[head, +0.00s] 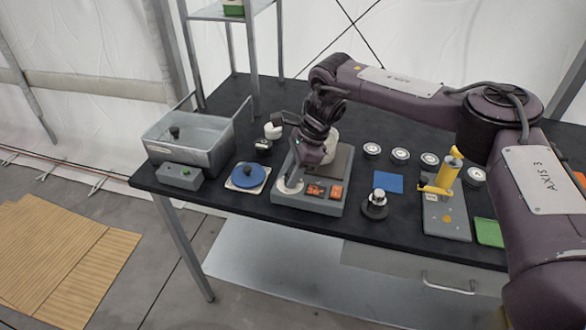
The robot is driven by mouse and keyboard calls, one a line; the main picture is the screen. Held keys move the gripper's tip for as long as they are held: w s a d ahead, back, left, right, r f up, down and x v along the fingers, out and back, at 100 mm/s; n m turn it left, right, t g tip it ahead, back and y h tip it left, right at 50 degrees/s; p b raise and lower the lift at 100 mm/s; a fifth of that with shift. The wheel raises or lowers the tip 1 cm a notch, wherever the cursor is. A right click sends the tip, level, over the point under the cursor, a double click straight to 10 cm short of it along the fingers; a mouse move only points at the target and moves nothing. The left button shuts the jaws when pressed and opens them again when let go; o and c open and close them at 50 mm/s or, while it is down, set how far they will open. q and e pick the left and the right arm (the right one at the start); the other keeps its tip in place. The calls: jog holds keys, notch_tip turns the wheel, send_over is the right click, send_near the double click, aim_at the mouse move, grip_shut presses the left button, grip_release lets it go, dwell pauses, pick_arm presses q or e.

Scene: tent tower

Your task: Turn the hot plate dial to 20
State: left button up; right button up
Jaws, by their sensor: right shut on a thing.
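The hot plate (312,203) is a grey box on the black table, with two orange displays on its front face. Its dial (290,186) is a round light knob at the front left of the hot plate. My right gripper (293,178) comes down from above onto the dial and is shut on it. The wrist hides part of the dial and the plate's top, so the dial's setting cannot be read. My left gripper is not in view.
A blue disc (246,177) lies left of the hot plate. A knobbed weight (375,204) and a yellow-handled device (442,205) stand at the right.

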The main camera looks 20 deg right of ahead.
jog(key=n+p, duration=0.1)
jog(key=n, duration=0.1)
jog(key=n+g+p, duration=0.1)
jog(key=n, duration=0.1)
jog(key=shift+w+a+r, duration=0.1)
jog(key=shift+w+r, duration=0.1)
jog(key=shift+f+n+g+h+p, duration=0.1)
jog(key=shift+n+g+h+p, duration=0.2)
jog(key=shift+n+g+p, duration=0.35)
jog(key=shift+n, duration=0.35)
jog(key=o, duration=1)
jog(key=shift+f, duration=0.1)
jog(key=b+v, duration=0.1)
jog(key=v, duration=0.6)
jog(key=shift+r, duration=0.4)
